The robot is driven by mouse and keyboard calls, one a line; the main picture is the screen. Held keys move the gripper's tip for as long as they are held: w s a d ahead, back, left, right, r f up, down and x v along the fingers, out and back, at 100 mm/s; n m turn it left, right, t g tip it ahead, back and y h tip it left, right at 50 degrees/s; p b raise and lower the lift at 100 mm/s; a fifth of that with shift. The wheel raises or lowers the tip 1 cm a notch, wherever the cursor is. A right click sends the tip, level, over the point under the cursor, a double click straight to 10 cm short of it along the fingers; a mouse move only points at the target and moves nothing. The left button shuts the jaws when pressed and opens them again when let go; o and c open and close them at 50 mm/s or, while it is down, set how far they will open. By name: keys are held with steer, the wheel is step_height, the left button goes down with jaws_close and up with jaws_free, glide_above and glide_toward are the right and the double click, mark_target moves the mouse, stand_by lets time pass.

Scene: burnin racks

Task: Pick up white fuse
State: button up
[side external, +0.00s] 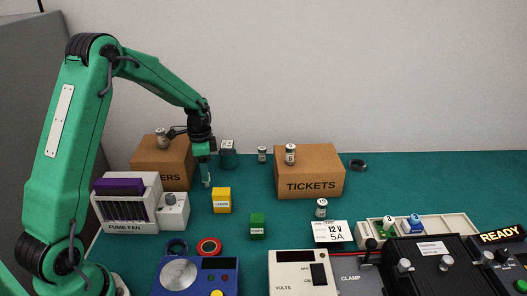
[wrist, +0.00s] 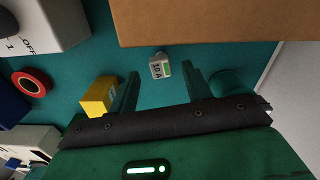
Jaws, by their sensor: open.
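In the side view my gripper (side external: 206,178) points down close above the mat, behind the yellow block. The fuse is not clearly made out there. Other small labelled cylinders stand on the boxes and mat, one by the 12 V card (side external: 321,209).
A yellow block (side external: 221,200) sits close to one finger, a dark green cup (side external: 227,159) by the other. A cardboard box (side external: 178,177) and fume fan unit (side external: 125,213) stand at left, the TICKETS box (side external: 309,184) at right. Mat is clear beside the green block (side external: 257,227).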

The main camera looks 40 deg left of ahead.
steer(key=shift+f, duration=2.2)
steer(key=c, duration=1.1)
steer(key=shift+o, duration=0.2)
steer(key=shift+r, duration=0.15)
steer(key=shift+w+r, duration=0.1)
steer(key=shift+r, duration=0.45)
steer(key=r, duration=0.3)
steer(key=shift+d+r, duration=0.15)
steer(key=shift+d, duration=0.25)
steer(key=d+r, duration=0.2)
steer(key=d, duration=0.1)
steer(key=s+d+r, duration=0.1)
steer(key=d+r, duration=0.1)
steer(key=d, duration=0.2)
steer(key=s+d+r, duration=0.1)
steer(key=d+r, duration=0.1)
steer(key=d, duration=0.1)
steer(key=shift+d+r, duration=0.15)
steer(key=shift+d, duration=0.25)
